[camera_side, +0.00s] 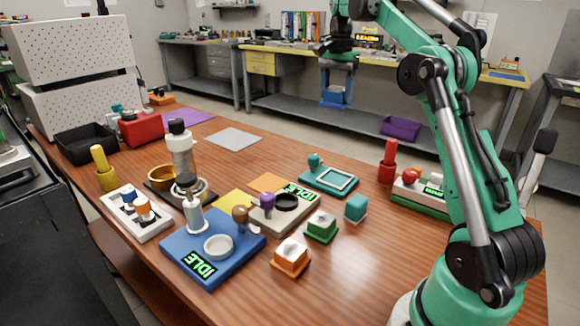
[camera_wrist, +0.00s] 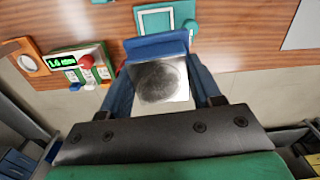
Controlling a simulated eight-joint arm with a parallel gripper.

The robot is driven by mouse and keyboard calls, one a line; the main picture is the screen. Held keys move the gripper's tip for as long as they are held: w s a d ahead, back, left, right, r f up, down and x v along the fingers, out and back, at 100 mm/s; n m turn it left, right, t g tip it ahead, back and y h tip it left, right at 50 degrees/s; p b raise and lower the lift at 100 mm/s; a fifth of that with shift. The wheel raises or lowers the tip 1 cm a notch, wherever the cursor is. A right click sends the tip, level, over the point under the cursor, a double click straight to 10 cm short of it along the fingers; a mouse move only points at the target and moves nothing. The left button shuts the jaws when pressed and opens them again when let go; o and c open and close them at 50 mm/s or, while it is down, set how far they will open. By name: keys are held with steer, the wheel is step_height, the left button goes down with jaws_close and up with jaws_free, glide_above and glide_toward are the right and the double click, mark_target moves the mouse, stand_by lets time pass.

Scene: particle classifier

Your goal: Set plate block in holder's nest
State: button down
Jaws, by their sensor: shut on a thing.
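The plate block (camera_wrist: 162,82), a square silver plate with a dark round mark, is between the blue fingers of my gripper (camera_wrist: 160,78) in the wrist view. A blue bar (camera_wrist: 157,46) runs along its far edge. In the side view my gripper (camera_side: 336,92) is shut on it, high in the air beyond the table's far edge. The teal holder (camera_side: 310,181) lies on the table, with a pale square-framed nest (camera_side: 331,178) and a teal knob. The nest looks empty. Part of the holder (camera_wrist: 141,20) shows at the top of the wrist view.
An orange block (camera_side: 290,258), a green block (camera_side: 321,227) and a teal block (camera_side: 355,208) stand nearer on the wooden table. A red bottle (camera_side: 388,163) and a switch box (camera_side: 424,196) are right of the holder. A grey flat plate (camera_side: 235,139) lies left.

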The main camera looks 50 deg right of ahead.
mark_target(335, 180)
steer(key=shift+s+d+f+m, duration=0.15)
steer(key=shift+s+d+m, duration=0.2)
steer(key=shift+d, duration=0.3)
steer(key=shift+s+d+f, duration=0.1)
steer(key=shift+d+f, duration=0.1)
steer(key=shift+f, duration=0.05)
step_height(335, 180, down, 20)
steer(key=shift+r, duration=0.25)
steer(key=shift+f, duration=0.15)
steer(key=shift+c, duration=0.8)
jaws_free()
